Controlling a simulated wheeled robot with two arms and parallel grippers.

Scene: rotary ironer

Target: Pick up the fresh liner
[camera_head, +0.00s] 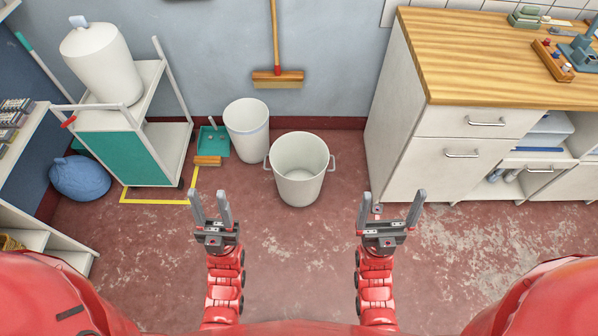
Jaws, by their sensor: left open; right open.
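No thing is plainly recognisable as the fresh liner. A large white rounded roll or bundle (103,66) with a pale blue tip stands on the trolley at the upper left; I cannot tell whether it is the liner. An open, empty-looking white bin with two side handles (298,181) stands on the floor ahead. My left gripper (209,193) is open and empty, left of the handled bin. My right gripper (393,194) is open and empty, to its right. Both point forward, apart from everything.
A trolley (122,155) with a green panel stands left, beside a tied blue bag (80,178). A dustpan (214,139) and broom (277,78) are by the wall. A wood-topped cabinet (460,60) blocks the right.

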